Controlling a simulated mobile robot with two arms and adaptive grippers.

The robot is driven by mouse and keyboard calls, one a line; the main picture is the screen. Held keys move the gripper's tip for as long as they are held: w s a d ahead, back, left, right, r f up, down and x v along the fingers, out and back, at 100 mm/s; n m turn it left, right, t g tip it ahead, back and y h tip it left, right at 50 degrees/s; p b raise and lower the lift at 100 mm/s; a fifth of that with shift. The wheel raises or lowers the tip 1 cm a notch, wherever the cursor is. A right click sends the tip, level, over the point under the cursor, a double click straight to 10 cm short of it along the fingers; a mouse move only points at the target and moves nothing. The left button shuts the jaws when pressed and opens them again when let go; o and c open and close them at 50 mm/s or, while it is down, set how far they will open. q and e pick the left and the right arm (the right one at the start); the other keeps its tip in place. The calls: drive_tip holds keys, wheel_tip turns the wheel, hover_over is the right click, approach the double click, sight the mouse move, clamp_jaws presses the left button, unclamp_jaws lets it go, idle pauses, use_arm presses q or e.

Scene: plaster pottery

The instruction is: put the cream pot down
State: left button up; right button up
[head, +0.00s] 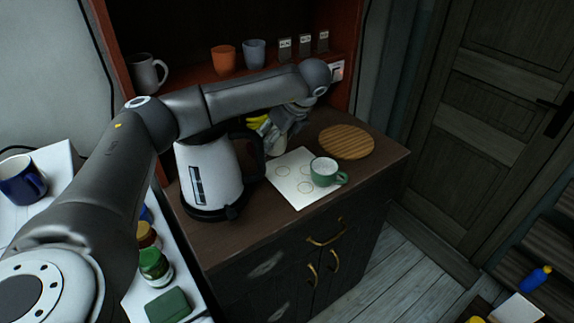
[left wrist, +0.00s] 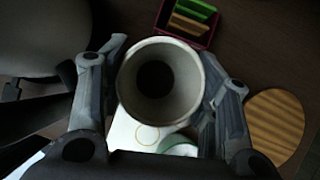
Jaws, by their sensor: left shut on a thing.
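The cream pot (left wrist: 186,62) shows in the left wrist view from above, its round open mouth facing the camera and its inside empty. My left gripper (left wrist: 161,88) is shut on it, one finger on each side. In the head view my left gripper (head: 286,124) is over the back of the brown cabinet top (head: 262,222), behind the kettle. My right gripper is in neither view.
A white kettle (head: 207,172) stands close to my left arm. A white sheet with printed circles (head: 290,188) bears a green cup (head: 324,172). A round wooden board (head: 346,141) lies to its right. A box with sponges (left wrist: 205,42) is behind the pot. The cabinet's front right top is bare.

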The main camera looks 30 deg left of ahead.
sight(276, 154)
use_arm(q)
wheel_tip(276, 154, down, 6)
drive_tip(key=shift+f+p, duration=0.25)
drive_tip(key=shift+p, duration=0.9)
drive_tip(key=shift+f, duration=0.25)
drive_tip(key=shift+f, duration=0.1)
drive_tip(key=o, duration=1)
drive_tip(key=shift+o, duration=0.2)
drive_tip(key=b+v, duration=0.4)
drive_tip(key=v, duration=0.7)
drive_tip(key=shift+d+f+b, duration=0.15)
drive_tip(key=shift+b, duration=0.15)
drive_tip(key=shift+d+r, duration=0.25)
drive_tip(key=shift+r, duration=0.4)
